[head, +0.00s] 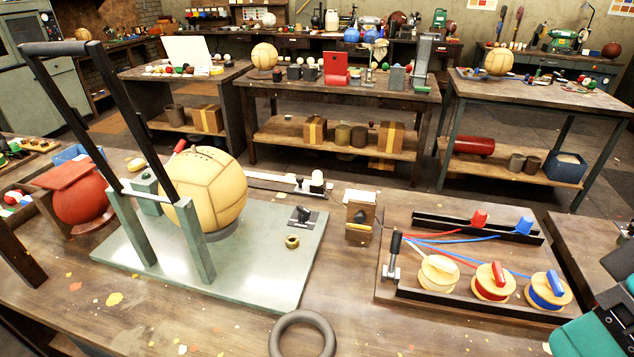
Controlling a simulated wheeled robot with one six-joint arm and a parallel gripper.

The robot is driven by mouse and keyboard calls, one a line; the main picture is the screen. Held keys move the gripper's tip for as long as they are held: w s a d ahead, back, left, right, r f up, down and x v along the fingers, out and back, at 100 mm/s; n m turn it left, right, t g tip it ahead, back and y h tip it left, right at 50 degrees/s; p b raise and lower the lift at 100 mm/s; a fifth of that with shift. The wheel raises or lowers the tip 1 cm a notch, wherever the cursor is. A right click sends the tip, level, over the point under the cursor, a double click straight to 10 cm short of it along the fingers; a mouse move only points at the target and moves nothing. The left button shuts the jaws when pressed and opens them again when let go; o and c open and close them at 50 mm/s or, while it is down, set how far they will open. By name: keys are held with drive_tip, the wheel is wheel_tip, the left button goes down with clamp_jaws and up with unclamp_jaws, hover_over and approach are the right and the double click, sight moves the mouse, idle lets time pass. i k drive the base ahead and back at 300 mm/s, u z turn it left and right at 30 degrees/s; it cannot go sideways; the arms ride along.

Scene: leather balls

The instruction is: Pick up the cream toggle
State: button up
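A dark wooden board (392,290) lies at the right of the bench. Three round spools stand along its front: a cream one (438,274), a red one (493,283) and a blue one (546,291). A small cream piece (442,264) shows on top of the cream spool and looks like the cream toggle, but I cannot make out its shape well. A red piece (480,218) and a blue piece (524,225) sit at the back rail. Red, blue and cream cords run from near a dark-handled lever (394,256). My gripper's fingers do not show.
Left of the board stand a small wooden block (360,221) and a grey-green plate (262,284) with a large leather ball (210,188) and a tall dark-handled frame (124,110). A dark ring (302,316) lies in front. Bare bench shows between ring and board.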

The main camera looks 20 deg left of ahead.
sight(317, 180)
drive_tip(key=u, duration=0.5)
drive_tip(key=k, duration=1.2)
drive_tip(key=u, duration=1.4)
drive_tip(key=i, duration=1.1)
drive_tip(key=z, duration=0.35)
drive_tip(key=i, duration=0.65)
drive_tip(key=z, duration=0.5)
drive_tip(key=i, duration=0.5)
